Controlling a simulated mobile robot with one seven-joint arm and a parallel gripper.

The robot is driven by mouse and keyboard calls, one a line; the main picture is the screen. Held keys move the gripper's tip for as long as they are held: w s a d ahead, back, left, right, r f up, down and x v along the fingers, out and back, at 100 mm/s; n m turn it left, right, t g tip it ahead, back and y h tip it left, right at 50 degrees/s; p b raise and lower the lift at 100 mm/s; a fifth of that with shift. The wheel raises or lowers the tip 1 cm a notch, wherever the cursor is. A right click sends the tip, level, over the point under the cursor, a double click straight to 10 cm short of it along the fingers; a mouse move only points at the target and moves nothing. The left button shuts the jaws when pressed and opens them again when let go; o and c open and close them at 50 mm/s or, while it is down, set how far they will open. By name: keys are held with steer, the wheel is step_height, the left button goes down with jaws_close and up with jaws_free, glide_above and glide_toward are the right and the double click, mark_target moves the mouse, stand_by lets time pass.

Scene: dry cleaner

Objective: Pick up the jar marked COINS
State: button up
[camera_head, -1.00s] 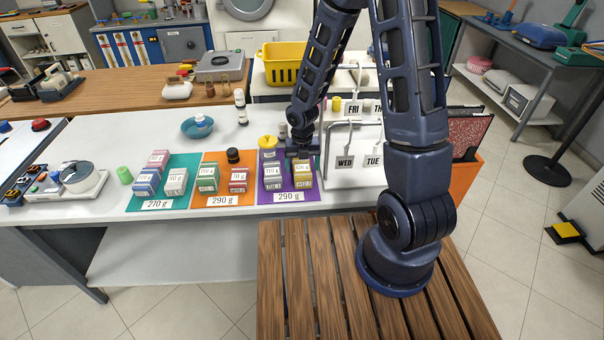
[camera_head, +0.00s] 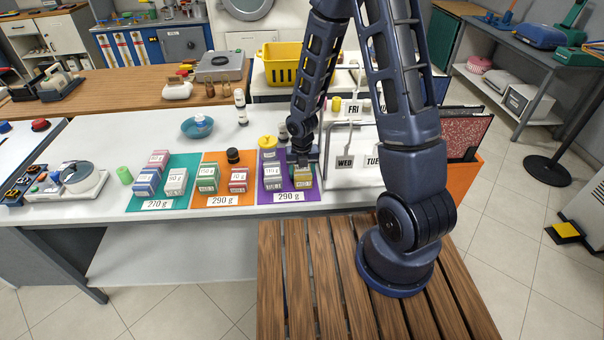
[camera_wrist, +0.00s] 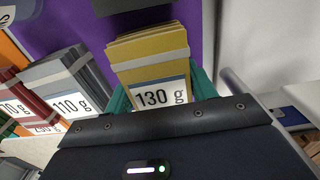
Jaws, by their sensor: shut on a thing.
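I can read no COINS marking on any jar in either view. My gripper (camera_head: 304,168) is down at the purple mat (camera_head: 287,154). In the wrist view its teal fingers (camera_wrist: 160,97) stand on both sides of a yellow banded bundle marked 130 g (camera_wrist: 150,55) and are shut on it. The bundle also shows in the head view (camera_head: 303,183), its top partly covered by my gripper. A grey bundle marked 110 g (camera_wrist: 68,85) stands just left of it. A yellow round-topped object (camera_head: 267,142) is at the mat's back; I see no lettering on it.
Orange (camera_head: 228,160) and teal (camera_head: 186,164) mats with banded bundles lie to the left. A white rack with day cards (camera_head: 345,162) stands close on the right. A blue bowl (camera_head: 197,127) sits behind.

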steer(key=shift+r, duration=0.1)
step_height(320, 180, up, 20)
steer(key=f, duration=2)
steer(key=shift+w+d, duration=0.1)
steer(key=shift+d, duration=0.25)
steer(key=o, duration=1)
steer(key=shift+f, duration=0.1)
steer(key=shift+o, duration=0.2)
steer(key=shift+o, duration=0.4)
step_height(320, 180, up, 12)
